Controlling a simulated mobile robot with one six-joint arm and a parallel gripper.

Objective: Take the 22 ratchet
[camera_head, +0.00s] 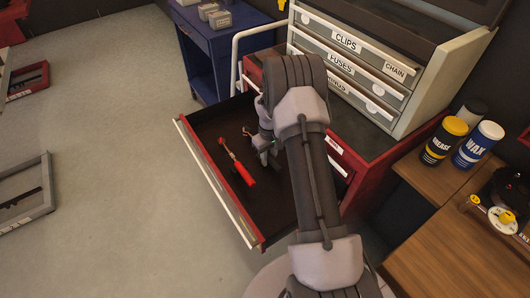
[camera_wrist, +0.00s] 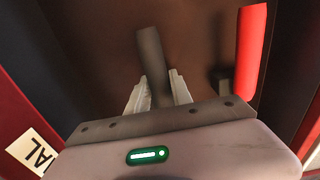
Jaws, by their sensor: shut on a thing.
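My gripper (camera_wrist: 155,95) is low in the open drawer, shut on a dark grey bar-shaped handle (camera_wrist: 150,50) that stands between its two pale fingers. In the head view my gripper (camera_head: 266,152) is partly hidden by my arm, and the held tool is mostly hidden too. No number is readable on the held tool, so I cannot tell whether it is the 22 ratchet. A red-handled ratchet (camera_head: 239,168) lies beside my gripper on the drawer floor; its red handle (camera_wrist: 251,50) also shows at the right in the wrist view.
The open drawer (camera_head: 212,177) has a pale front edge and red sides. A small thin brownish item (camera_head: 247,132) is near the gripper. A grey cabinet of labelled drawers (camera_head: 350,65) stands behind.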

